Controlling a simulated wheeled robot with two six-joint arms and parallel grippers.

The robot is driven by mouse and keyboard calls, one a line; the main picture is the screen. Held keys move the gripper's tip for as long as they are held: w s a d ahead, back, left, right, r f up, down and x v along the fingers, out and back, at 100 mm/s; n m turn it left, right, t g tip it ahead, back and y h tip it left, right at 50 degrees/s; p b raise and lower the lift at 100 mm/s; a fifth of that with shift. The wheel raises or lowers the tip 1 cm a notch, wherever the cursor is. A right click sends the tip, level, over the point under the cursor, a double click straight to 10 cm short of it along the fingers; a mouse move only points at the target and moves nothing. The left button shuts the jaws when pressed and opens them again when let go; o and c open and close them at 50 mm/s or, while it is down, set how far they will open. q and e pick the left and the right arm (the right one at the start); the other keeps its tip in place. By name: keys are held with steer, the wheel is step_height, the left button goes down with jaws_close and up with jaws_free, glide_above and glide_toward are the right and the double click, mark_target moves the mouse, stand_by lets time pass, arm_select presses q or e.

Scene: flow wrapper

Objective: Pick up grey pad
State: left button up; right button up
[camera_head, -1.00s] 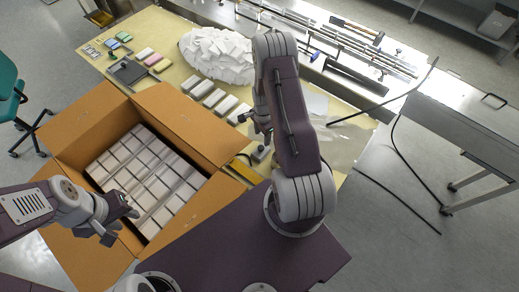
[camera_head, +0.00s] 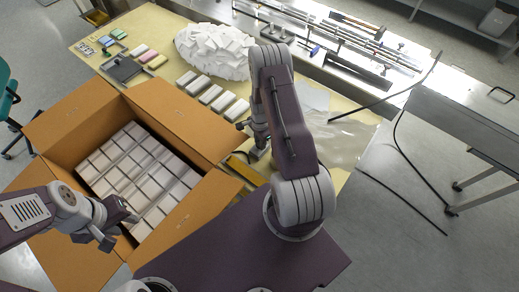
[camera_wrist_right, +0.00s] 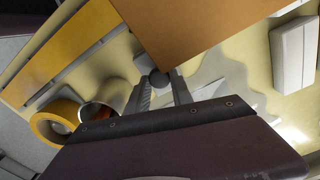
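A small pale grey block with a dark round knob, which looks like the grey pad (camera_wrist_right: 143,64), sits on the yellowish table in the right wrist view, partly hidden by the box flap and my fingers. My right gripper (camera_wrist_right: 161,86) points down at it, with one finger on each side of the knob; I cannot tell whether they press on it. In the head view the right gripper (camera_head: 257,150) is low at the table, right of the carton, and mostly covers the pad. My left gripper (camera_head: 121,226) is open and empty above the carton's near left side.
The open carton (camera_head: 193,118) holds rows of white packs (camera_head: 140,170); its flap reaches close to my right gripper. White boxes (camera_head: 211,94), a white heap (camera_head: 215,50) and a dark tray (camera_head: 123,69) stand behind. A yellow roll (camera_wrist_right: 53,126) lies near the right gripper.

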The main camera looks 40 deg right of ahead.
steer(key=shift+r, duration=0.1)
jaws_close()
step_height(320, 180, up, 5)
steer(key=p, duration=0.3)
steer(key=shift+p, duration=0.4)
steer(key=d+r, duration=0.6)
steer(key=d, duration=0.5)
steer(key=shift+d, duration=0.3)
